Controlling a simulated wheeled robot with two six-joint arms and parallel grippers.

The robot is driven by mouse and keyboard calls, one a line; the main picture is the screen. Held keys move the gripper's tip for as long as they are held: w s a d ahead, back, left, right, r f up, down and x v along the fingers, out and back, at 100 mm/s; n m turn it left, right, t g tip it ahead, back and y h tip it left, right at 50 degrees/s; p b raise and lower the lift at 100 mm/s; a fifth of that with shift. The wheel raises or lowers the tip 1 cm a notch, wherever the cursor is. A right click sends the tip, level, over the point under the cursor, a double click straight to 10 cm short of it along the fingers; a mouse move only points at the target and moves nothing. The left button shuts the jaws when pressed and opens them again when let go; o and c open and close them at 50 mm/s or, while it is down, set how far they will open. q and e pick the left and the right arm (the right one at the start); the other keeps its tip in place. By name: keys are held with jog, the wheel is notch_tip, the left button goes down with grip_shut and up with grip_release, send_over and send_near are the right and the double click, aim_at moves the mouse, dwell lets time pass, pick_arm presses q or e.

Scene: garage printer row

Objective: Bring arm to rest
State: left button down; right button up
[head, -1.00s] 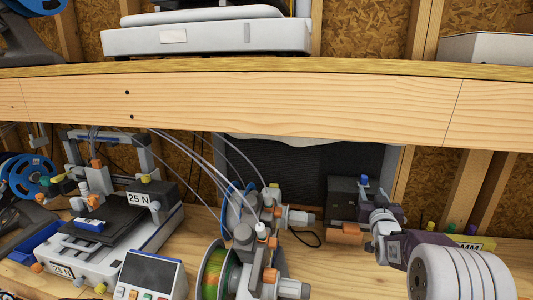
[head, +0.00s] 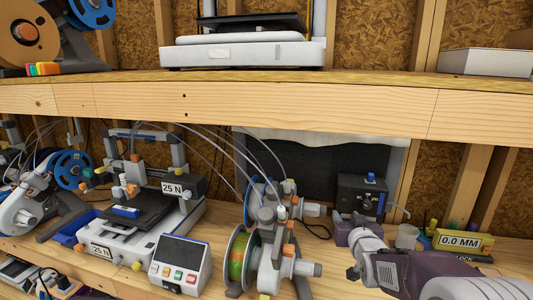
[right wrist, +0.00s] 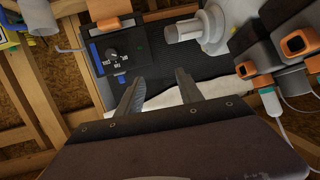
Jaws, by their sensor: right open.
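My right arm comes in from the lower right of the head view, with its purple and white links over the lower shelf. My right gripper (head: 347,230) is in front of the black box with a blue knob (head: 361,196); its fingertips are hard to make out there. In the right wrist view the right gripper (right wrist: 158,90) has its two grey fingers apart with nothing between them. The black box with a dial (right wrist: 124,47) lies beyond the fingers in that view. My left gripper is not in view.
A spool holder (head: 262,252) stands left of my right gripper. A printer labelled 25 N (head: 130,240) and a control box with a screen (head: 180,262) stand further left. A 0.0 MM display (head: 462,241) and a small cup (head: 406,236) are at right. The upper shelf edge (head: 300,110) runs overhead.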

jog(key=s+a+f+g+y, duration=0.1)
jog(key=s+a+f+g, duration=0.15)
jog(key=s+f, duration=0.35)
jog(key=s+a+f+g, duration=0.2)
jog(key=s+f+g, duration=0.2)
jog(key=s+f, duration=0.25)
jog(key=s+f+g, duration=0.4)
jog(key=s+f, duration=0.1)
jog(key=s, duration=0.4)
jog(key=s+f+g, duration=0.4)
jog(key=s, duration=0.5)
jog(key=shift+a+f+n, duration=0.35)
jog(key=shift+a+n, duration=0.05)
